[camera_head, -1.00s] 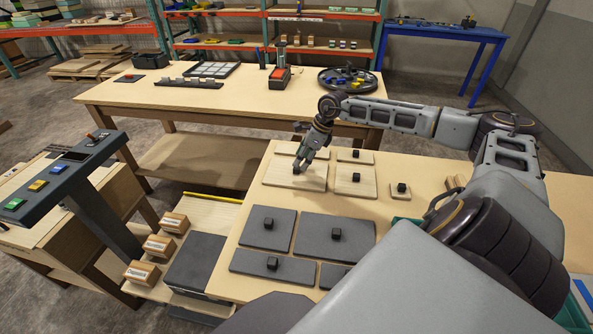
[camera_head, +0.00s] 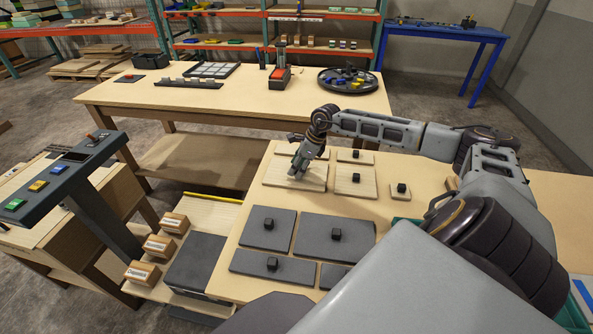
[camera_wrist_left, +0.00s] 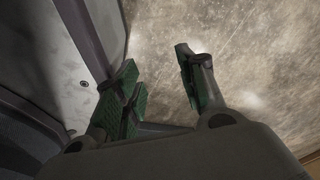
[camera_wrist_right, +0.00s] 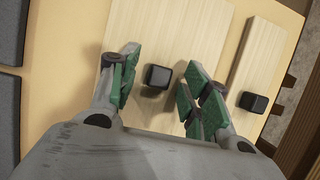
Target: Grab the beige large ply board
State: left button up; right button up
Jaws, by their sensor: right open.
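The large beige ply board (camera_head: 284,179) lies at the back left of the group of boards on the near table. In the right wrist view the board (camera_wrist_right: 160,35) has a black cube knob (camera_wrist_right: 158,76) on it. My right gripper (camera_head: 297,173) is over this board, pointing down. In the right wrist view its green-padded fingers (camera_wrist_right: 156,98) are apart, one on each side of the knob, and nothing is held. My left gripper (camera_wrist_left: 163,92) shows only in the left wrist view, with its fingers apart and empty above the floor.
Smaller beige boards with knobs (camera_head: 355,181) lie to the right and behind. Several dark grey boards (camera_head: 333,237) lie nearer. A console with coloured buttons (camera_head: 50,180) stands at the left. A second table (camera_head: 180,105) is behind.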

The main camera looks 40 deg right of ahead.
jog(key=c, duration=0.9)
grip_shut()
jog(key=shift+r, duration=0.1)
notch_tip(320, 180, up, 8)
jog(key=shift+r, duration=0.25)
pick_arm(q)
jog(key=shift+s+a+f, duration=0.1)
jog(key=shift+s+f, duration=0.05)
jog(key=shift+s, duration=0.65)
pick_arm(e)
jog(key=shift+r, duration=0.7)
